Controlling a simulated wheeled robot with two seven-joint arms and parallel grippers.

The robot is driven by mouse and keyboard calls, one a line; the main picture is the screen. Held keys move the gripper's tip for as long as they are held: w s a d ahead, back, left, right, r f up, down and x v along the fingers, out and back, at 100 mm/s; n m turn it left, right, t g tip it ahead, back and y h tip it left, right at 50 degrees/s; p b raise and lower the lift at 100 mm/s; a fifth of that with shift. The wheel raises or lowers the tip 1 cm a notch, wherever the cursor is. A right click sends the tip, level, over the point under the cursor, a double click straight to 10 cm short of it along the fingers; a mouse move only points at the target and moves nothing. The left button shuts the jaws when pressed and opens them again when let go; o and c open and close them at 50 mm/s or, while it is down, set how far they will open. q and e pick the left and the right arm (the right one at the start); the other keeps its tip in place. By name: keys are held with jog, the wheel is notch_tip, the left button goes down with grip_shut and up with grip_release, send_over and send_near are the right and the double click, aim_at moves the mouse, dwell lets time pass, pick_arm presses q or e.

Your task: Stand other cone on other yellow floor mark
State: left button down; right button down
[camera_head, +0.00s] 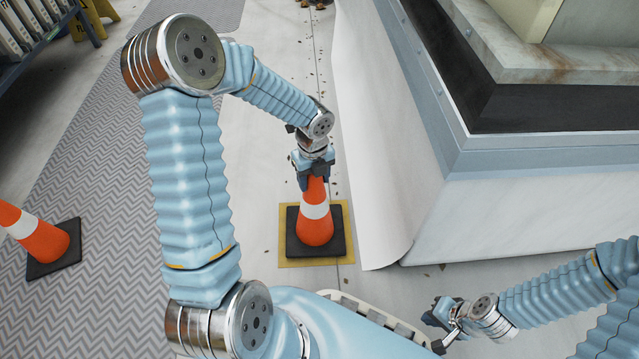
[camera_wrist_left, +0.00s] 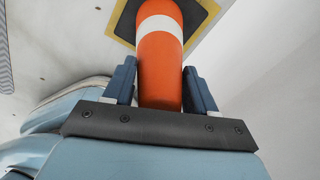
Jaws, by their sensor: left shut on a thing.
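An orange cone (camera_head: 315,226) with a white band and a black square base stands upright over a yellow floor mark (camera_head: 343,222). The mark shows as a yellow border around the base. My left gripper (camera_head: 314,178) is shut on the cone's top from above. In the left wrist view, its two fingers (camera_wrist_left: 160,88) are on either side of the cone (camera_wrist_left: 160,65), with the base and yellow mark (camera_wrist_left: 200,50) beyond. A second cone (camera_head: 42,238) stands on the grey patterned walkway at the far left.
A large white-sided roof unit with a metal ledge (camera_head: 560,160) fills the right side. A loose white sheet (camera_head: 375,150) hangs beside the held cone. A shelf (camera_head: 30,35) and a yellow stand (camera_head: 92,20) are at the upper left. The grey walkway (camera_head: 100,180) is mostly clear.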

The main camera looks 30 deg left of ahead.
pick_arm(q)
jog(key=shift+f, duration=0.45)
jog(key=shift+r, duration=0.1)
pick_arm(e)
jog(key=shift+d+f, duration=0.15)
jog(key=shift+f, duration=0.15)
pick_arm(q)
jog(key=shift+c, duration=1.7)
grip_release()
